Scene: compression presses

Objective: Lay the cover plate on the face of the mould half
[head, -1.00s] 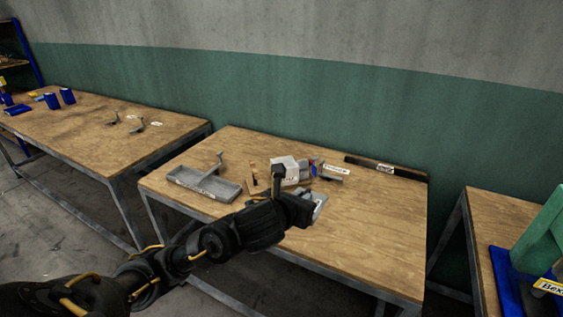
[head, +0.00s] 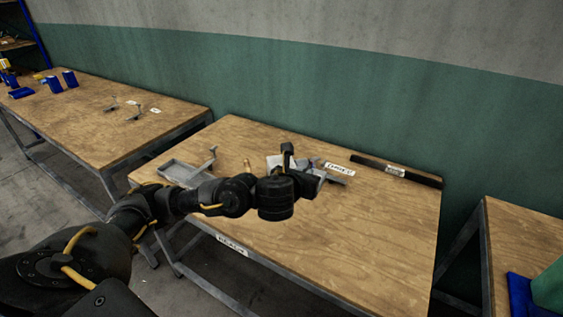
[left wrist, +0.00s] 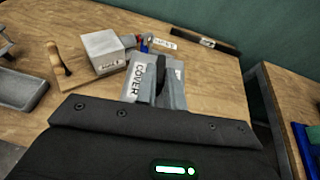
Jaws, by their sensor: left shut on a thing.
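My left gripper (left wrist: 160,75) is shut on the grey cover plate (left wrist: 140,88), which has a white label reading COVER. It holds the plate over the middle bench, in front of and to the right of a pale grey block (left wrist: 100,46) in the left wrist view. The block has a small label on its front and looks like the mould half. The plate is apart from the block in that picture. In the head view my left gripper (head: 288,158) and wrist hide most of the plate and part of the block (head: 274,161). My right gripper is out of view.
A grey tray (left wrist: 18,92) and a wooden board with an upright peg (left wrist: 78,68) are left of the block. Small labelled tools (head: 339,170) lie to its right. A black strip (head: 397,172) runs along the bench's back. The bench's right side is clear.

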